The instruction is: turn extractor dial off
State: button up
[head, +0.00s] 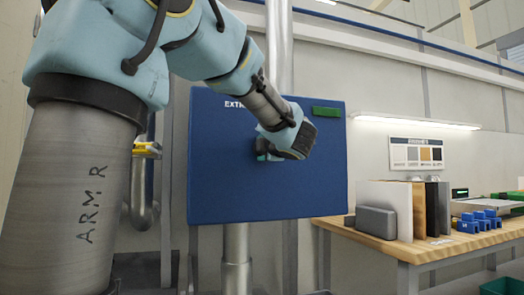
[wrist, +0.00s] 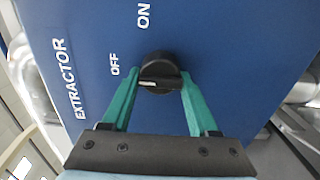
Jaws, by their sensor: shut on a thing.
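The extractor dial (wrist: 160,68) is a round black knob with a raised grip bar on a blue panel (wrist: 215,40). My gripper (wrist: 160,78) is shut on the dial, with one teal finger at each side of it. A white mark on the bar lies toward the left in the wrist view, on the side of the OFF label (wrist: 115,64). The ON label (wrist: 143,16) is higher up. In the head view my gripper (head: 263,150) is at the front of the blue extractor box (head: 230,190), and the dial is hidden behind it.
A green bar (head: 326,112) sits on the box's upper right corner. A metal pipe (head: 279,50) runs up behind the box. A wooden bench (head: 400,246) at the right holds boards (head: 418,210), a grey block (head: 376,222) and blue parts (head: 480,221).

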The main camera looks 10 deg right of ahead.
jog(key=o, duration=1.4)
jog(key=shift+c, duration=0.2)
jog(key=s+d+b, duration=0.1)
jog(key=s, duration=0.9)
jog(key=shift+s+d, duration=0.15)
jog(key=shift+s, duration=0.2)
